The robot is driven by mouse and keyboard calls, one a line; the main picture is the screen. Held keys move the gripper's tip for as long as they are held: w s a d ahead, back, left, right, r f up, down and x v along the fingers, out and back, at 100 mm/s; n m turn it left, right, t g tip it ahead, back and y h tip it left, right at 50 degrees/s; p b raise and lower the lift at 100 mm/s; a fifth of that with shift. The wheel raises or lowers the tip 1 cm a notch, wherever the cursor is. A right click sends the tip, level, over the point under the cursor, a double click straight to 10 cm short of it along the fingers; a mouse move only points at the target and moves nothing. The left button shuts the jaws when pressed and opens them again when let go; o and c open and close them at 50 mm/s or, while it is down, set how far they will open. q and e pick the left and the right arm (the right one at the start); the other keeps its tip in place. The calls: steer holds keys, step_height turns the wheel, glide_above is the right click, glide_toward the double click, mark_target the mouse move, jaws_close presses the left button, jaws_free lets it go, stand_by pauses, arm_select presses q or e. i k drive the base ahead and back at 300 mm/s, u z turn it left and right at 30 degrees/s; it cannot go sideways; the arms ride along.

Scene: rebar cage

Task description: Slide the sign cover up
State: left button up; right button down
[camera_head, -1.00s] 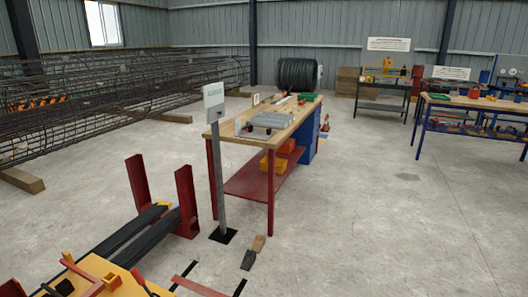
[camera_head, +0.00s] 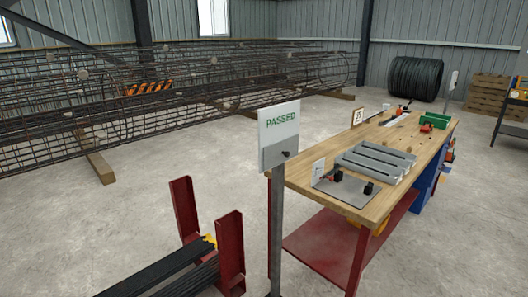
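The sign (camera_head: 279,122) is a white board on a grey post, standing in front of the workbench in the head view. Green letters reading "PASSED" show on its upper half. The sign cover (camera_head: 274,154) is a grey plate over the lower half of the board, with a small dark knob (camera_head: 286,154) at its right. Neither of my grippers shows in the head view, so I cannot see their state.
A workbench (camera_head: 428,150) with a wooden top stands right behind the sign, holding grey parts and a green bin (camera_head: 435,120). A red stand (camera_head: 230,250) with dark bars is at the lower left. A rebar cage (camera_head: 150,100) lies behind. Open floor is at the left.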

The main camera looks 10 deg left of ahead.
mark_target(276, 153)
steer(key=u, duration=0.45)
steer(key=i, duration=1.35)
steer(key=u, duration=0.45)
